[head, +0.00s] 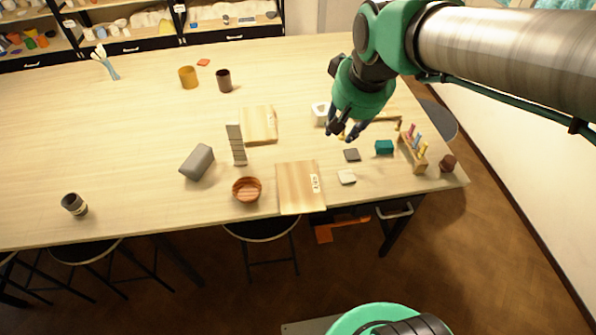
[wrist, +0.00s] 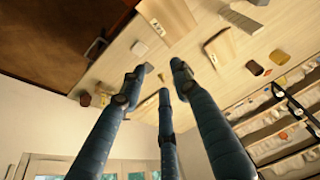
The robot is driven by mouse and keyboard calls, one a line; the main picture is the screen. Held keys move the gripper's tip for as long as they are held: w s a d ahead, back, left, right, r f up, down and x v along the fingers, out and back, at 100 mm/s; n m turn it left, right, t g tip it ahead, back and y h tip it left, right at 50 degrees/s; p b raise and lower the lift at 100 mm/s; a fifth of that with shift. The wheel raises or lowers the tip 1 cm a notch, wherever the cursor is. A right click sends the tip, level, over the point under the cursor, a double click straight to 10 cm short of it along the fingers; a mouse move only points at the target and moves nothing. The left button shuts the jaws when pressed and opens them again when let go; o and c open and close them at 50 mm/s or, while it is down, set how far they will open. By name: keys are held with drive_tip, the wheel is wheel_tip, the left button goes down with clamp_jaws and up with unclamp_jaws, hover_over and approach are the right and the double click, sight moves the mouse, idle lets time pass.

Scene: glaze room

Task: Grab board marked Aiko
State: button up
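Several light wooden boards with small white labels lie on the table; I cannot read the names. A third board (head: 388,114) is partly hidden behind my gripper. My gripper (head: 345,130) is over the right part of the table, its fingers spread and apparently empty. In the wrist view its blue fingers (wrist: 160,78) stand apart, with the front board (wrist: 171,18) and the back board (wrist: 220,46) beyond them.
Cups stand farther back. The table's left middle is mostly clear. Stools (head: 262,228) stand below the front edge.

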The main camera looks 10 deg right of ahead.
drive_tip(key=s+a+f+n+t+y+b, duration=0.1)
drive_tip(key=s+a+f+n+t+b, duration=0.15)
drive_tip(key=s+f, duration=0.35)
drive_tip(key=w+a+f+n+t+y+b, duration=0.1)
drive_tip(key=a+f+n+t+b, duration=0.15)
drive_tip(key=a+f, duration=0.5)
drive_tip(key=w+a+f+n+t+y+b, duration=0.1)
drive_tip(key=w+a+f+n+b, duration=0.25)
drive_tip(key=f, duration=0.65)
drive_tip(key=s+d+f+n+t+h+b, duration=0.1)
drive_tip(key=s+d+f+n+t, duration=0.1)
drive_tip(key=f, duration=0.4)
drive_tip(key=s+d+f+n+t+h+b, duration=0.2)
drive_tip(key=s+d+f+n+t, duration=0.1)
drive_tip(key=s+f+n, duration=0.3)
drive_tip(key=shift+d+f+n+t, duration=0.35)
drive_tip(key=shift+d+n, duration=0.2)
drive_tip(key=shift+n, duration=0.1)
drive_tip(key=shift+w, duration=0.25)
